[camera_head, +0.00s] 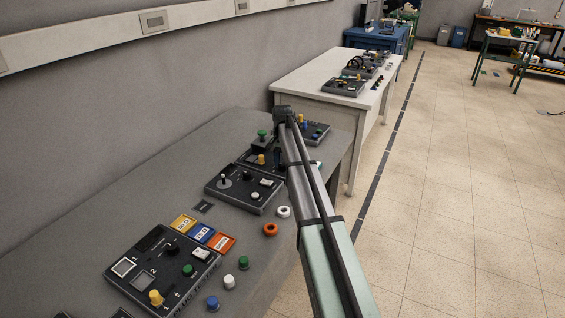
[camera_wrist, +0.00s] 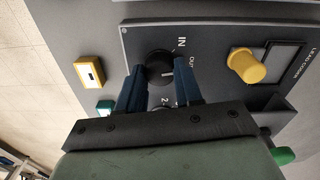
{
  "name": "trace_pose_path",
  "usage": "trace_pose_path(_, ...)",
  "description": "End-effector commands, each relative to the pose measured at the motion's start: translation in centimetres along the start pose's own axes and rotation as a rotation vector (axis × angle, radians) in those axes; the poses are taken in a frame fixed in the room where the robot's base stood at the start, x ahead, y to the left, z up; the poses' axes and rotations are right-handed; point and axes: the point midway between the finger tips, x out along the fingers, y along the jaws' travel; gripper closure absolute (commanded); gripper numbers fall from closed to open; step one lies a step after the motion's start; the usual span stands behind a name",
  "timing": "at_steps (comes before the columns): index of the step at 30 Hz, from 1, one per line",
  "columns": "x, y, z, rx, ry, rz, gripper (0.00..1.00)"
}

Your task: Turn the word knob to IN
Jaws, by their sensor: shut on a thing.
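The word knob (camera_wrist: 158,66) is a round black knob on a dark panel (camera_wrist: 215,42) in the wrist view. The labels IN and OUT are printed to its right, IN nearer the top. A short pale mark on the knob points right, closer to OUT than to IN. My gripper (camera_wrist: 159,76) has its two blue fingers on either side of the knob and is shut on it. In the head view my gripper (camera_head: 284,112) is over the panel at the table's far end; the arm hides the knob there.
A yellow knob (camera_wrist: 246,65) stands on the same panel to the right. A yellow block (camera_wrist: 90,72) and a green piece (camera_wrist: 105,107) lie to the left. In the head view, another control panel (camera_head: 243,187) and loose coloured rings are nearer on the grey table.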

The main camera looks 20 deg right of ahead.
Motion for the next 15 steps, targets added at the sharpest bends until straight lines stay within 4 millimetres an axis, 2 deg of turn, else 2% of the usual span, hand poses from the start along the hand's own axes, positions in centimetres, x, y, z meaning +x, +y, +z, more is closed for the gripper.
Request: trace_pose_path(15, -0.03, -0.03, 0.00, -0.414, 0.000, 0.000, 0.96)
